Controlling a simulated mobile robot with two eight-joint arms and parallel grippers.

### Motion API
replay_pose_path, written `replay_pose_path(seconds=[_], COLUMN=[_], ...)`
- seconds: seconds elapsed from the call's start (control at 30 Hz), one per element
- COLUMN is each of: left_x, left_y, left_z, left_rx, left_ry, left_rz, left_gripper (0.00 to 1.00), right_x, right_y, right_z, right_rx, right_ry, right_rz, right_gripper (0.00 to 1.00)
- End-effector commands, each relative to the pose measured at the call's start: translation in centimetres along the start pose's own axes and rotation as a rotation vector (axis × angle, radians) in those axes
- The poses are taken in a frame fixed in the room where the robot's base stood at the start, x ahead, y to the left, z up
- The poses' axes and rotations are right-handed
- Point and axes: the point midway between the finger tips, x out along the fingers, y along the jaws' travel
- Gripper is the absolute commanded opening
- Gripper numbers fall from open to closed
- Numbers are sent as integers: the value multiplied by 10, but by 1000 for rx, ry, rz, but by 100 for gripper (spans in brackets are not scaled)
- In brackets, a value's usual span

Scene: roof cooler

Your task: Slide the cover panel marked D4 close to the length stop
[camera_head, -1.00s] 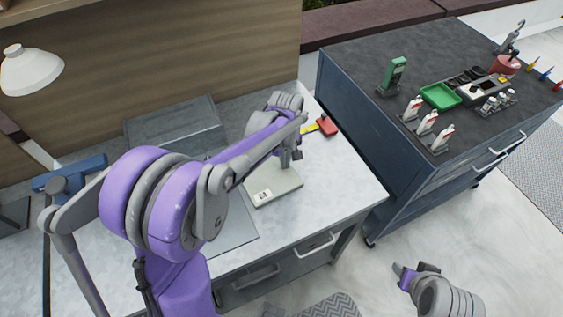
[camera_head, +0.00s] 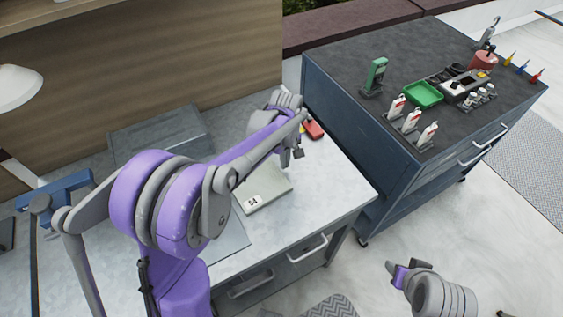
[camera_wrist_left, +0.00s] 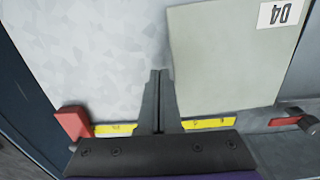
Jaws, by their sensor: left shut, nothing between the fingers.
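The pale cover panel (camera_head: 270,186) lies flat on the bench, with a white label that appears to read D4. In the wrist view the panel (camera_wrist_left: 220,60) is at the upper right, its label upside down. My left gripper (camera_head: 297,153) is shut and empty at the panel's far right end. In the wrist view its fingertips (camera_wrist_left: 160,72) are just beside the panel's edge; I cannot tell whether they touch. A red block (camera_wrist_left: 73,122), apparently the length stop, is beyond a gap of bare bench. It also shows in the head view (camera_head: 314,130). My right gripper (camera_head: 397,272) hangs over the floor.
A yellow scale strip (camera_wrist_left: 208,123) runs along the bench, partly behind my gripper. Another red piece (camera_wrist_left: 305,123) is at the right. A dark blue cabinet (camera_head: 345,130) stands close beside the bench, carrying a green tray (camera_head: 423,95) and tools.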

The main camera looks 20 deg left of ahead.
Motion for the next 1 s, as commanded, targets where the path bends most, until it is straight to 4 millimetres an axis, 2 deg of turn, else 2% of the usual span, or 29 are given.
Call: replay_pose_path(seconds=[1.0], left_x=[0], left_y=[42], left_z=[0], left_rx=[2], left_ry=[0], left_rz=[0], left_gripper=[0], right_x=[-1], right_y=[0], right_z=[-1], right_rx=[0], right_ry=[1], right_rz=[0], right_gripper=[50])
